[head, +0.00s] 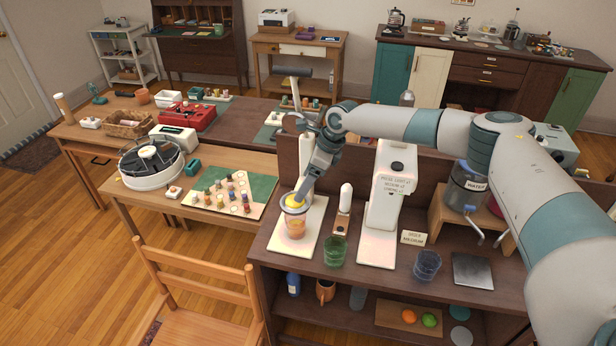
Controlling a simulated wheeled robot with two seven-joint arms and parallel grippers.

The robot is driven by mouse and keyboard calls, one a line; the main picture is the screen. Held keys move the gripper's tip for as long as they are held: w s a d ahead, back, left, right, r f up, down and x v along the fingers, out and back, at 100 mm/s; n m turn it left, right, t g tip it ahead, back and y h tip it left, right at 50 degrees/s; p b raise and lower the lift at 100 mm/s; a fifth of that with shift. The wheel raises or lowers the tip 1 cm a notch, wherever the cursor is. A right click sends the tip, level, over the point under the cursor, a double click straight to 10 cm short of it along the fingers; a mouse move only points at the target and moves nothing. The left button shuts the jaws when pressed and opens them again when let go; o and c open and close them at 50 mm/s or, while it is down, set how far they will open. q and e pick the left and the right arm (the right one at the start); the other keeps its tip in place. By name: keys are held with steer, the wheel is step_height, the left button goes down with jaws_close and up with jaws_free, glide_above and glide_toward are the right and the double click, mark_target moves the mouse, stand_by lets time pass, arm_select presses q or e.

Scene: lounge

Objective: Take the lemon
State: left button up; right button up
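A yellow thing that looks like the lemon (292,201) is at the mouth of a clear cup (295,226) with orange-brown contents. The cup stands on a pale mat (313,222) at the left end of the dark counter. My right arm reaches across from the right, and its gripper (300,196) points down at the yellow thing, at or very near it. The fingertips are small and partly merge with the cup rim, so I cannot tell whether they are closed on it. My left gripper is not in view.
A green glass (335,251), a white dispenser (391,190) and a blue-tinted glass (427,265) stand right of the cup. An orange fruit (409,316) and a green one (430,320) lie on the shelf below. A wooden chair (200,295) stands at the front left.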

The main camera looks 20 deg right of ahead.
steer(key=shift+w+d, duration=0.1)
steer(key=shift+s+r, duration=0.2)
steer(key=shift+f, duration=0.15)
steer(key=shift+w+f, duration=0.2)
steer(key=shift+f, duration=0.1)
steer(key=shift+w+a+f, duration=0.1)
steer(key=shift+a+f, duration=0.4)
steer(key=shift+f, duration=0.2)
steer(key=shift+x, duration=1.45)
steer(key=shift+b+x, duration=0.55)
steer(key=shift+x, duration=1.3)
